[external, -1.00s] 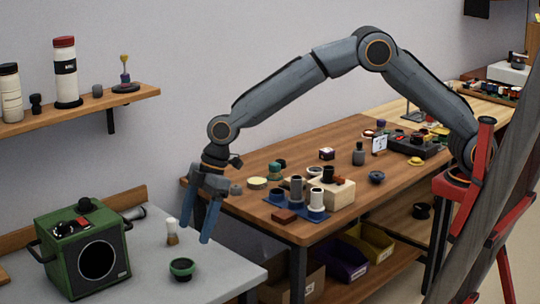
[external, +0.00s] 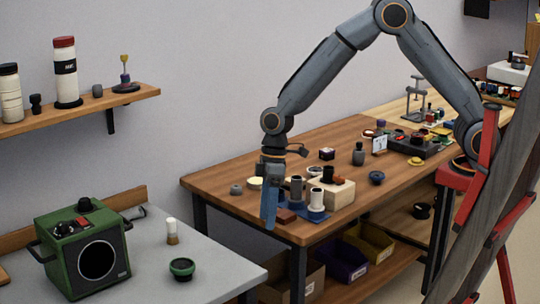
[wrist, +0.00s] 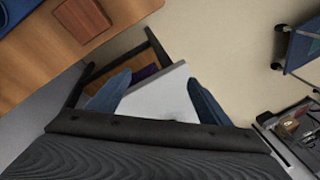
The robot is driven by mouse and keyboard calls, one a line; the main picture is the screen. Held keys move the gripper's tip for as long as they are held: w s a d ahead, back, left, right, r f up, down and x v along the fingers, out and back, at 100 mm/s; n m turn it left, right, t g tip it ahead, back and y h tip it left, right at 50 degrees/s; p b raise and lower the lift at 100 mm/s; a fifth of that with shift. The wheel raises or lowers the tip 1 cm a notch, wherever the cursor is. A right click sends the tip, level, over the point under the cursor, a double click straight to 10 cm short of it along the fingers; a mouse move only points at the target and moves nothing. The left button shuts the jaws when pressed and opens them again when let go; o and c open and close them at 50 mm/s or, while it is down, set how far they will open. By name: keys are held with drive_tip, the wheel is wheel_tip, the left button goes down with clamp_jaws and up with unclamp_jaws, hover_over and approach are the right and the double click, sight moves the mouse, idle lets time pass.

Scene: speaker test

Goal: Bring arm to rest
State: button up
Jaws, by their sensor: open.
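My gripper (external: 270,207) points down in front of the near left edge of the wooden workbench (external: 225,195). In the wrist view its two blue fingers (wrist: 155,98) are spread apart with nothing between them. In the external view the fingers overlap, so their gap is hard to see there. My arm rises from its base at the right, bends at a high elbow, and comes down to the gripper.
A green speaker (external: 85,250), a small brush (external: 171,232) and a dark green cup (external: 182,268) stand on the grey table (external: 215,265). Cylinders on a blue mat and a wooden block (external: 338,192) stand close right of my gripper. A shelf (external: 140,95) hangs at the left.

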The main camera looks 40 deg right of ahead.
drive_tip(key=s+d+m+g+p, duration=0.15)
drive_tip(key=s+d+m, duration=0.5)
drive_tip(key=d, duration=0.85)
drive_tip(key=s+d+r+m+t+h+b, duration=0.1)
drive_tip(key=d+m+b, duration=0.15)
drive_tip(key=d, duration=1.15)
drive_tip(key=s+d+r+m+t+h+b, duration=0.1)
drive_tip(key=d+m+t+h+b, duration=0.15)
drive_tip(key=d, duration=1.15)
wheel_tip(320, 180, up, 16)
drive_tip(key=t+p, duration=0.1)
drive_tip(key=p, duration=1.4)
drive_tip(key=shift+w+r+n+y, duration=0.15)
drive_tip(key=shift+r+n+y, duration=0.05)
drive_tip(key=shift+n+y, duration=0.15)
